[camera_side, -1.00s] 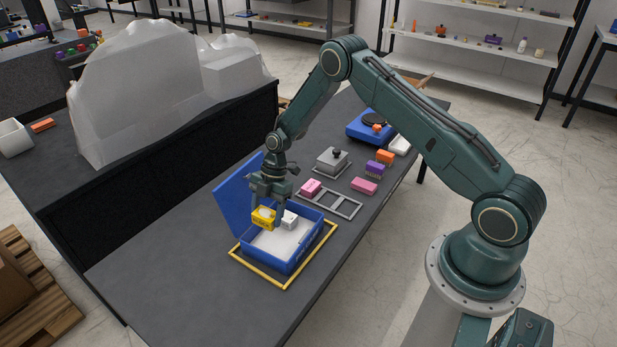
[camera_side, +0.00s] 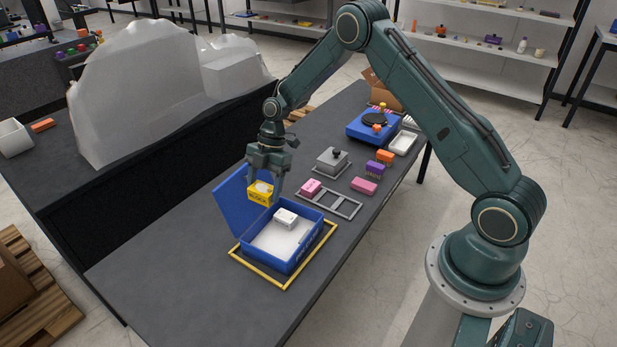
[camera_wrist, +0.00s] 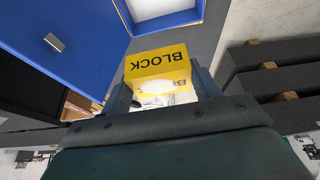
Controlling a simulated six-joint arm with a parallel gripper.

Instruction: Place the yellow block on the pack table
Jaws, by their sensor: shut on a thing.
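The yellow block (camera_side: 260,191) is held between the fingers of my gripper (camera_side: 266,186), above the back left part of the open blue box (camera_side: 297,256). In the wrist view the yellow block (camera_wrist: 158,66) shows the black word BLOCK, and my gripper (camera_wrist: 160,88) is shut on it. The block hangs clear of the box floor. The dark table (camera_side: 160,262) under the box is the long surface in the side view; I cannot tell whether it is the pack table.
A white block (camera_side: 286,218) sits inside the box, whose blue lid (camera_side: 236,207) stands open. A yellow frame (camera_side: 262,279) surrounds the box. A grey rack (camera_side: 335,203), a pink block (camera_side: 364,186) and a grey lidded piece (camera_side: 332,162) lie behind. The table's front left is clear.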

